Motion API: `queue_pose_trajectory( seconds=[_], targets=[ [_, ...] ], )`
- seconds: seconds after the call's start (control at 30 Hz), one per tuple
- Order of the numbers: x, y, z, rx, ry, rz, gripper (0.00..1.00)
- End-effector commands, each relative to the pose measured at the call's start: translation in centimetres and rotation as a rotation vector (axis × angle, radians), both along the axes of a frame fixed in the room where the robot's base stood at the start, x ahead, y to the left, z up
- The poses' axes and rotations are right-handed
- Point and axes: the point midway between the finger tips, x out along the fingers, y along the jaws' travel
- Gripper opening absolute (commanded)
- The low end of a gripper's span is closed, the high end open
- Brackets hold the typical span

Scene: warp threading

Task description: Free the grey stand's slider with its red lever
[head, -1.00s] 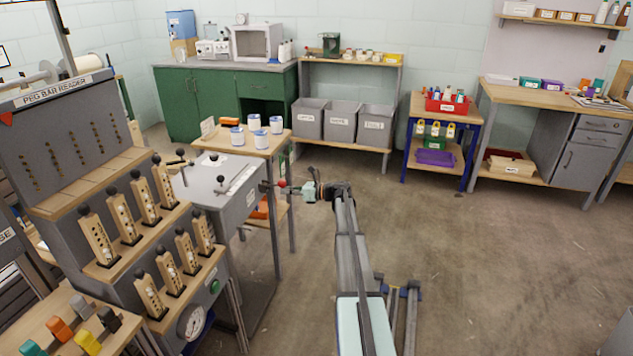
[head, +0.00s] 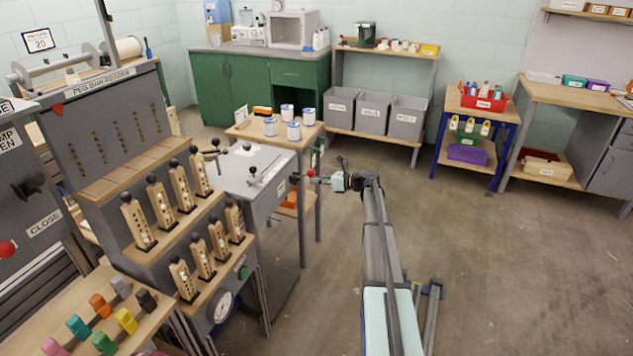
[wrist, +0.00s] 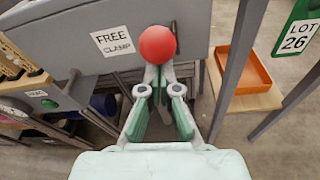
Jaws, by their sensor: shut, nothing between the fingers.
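The grey stand (head: 243,188) is a box with a sloped top on legs, left of my gripper. Its red lever (head: 312,173) ends in a red ball, which stands out from the stand's right side. In the wrist view the red ball (wrist: 157,44) is beside a "FREE CLAMP" label (wrist: 115,40). My gripper (wrist: 159,72) is shut and empty, its fingertips right at the ball's lower edge in the picture. I cannot tell if they touch it. A black-knobbed rod (head: 262,172) lies on the stand's top; I cannot tell if it is the slider.
A wooden table (head: 262,141) with white-and-blue cans stands behind the stand. The peg bar reader (head: 100,120) with several wooden peg bars is at left. An orange tray (wrist: 253,72) is on a low shelf right of the ball. The floor to the right is open.

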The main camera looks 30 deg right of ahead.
Motion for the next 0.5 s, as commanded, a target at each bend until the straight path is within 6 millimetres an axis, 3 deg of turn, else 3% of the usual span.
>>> queue_pose_trajectory(
  seconds=[0.17,0.4,0.5],
  targets=[
    [0.3,0.2,-0.2,0.006,-0.007,0.000,0.00],
    [0.1,0.9,-4.3,0.004,0.001,0.003,0.00],
    [-1.7,-0.9,-3.3,0.002,-0.001,0.001,0.00]
  ],
)
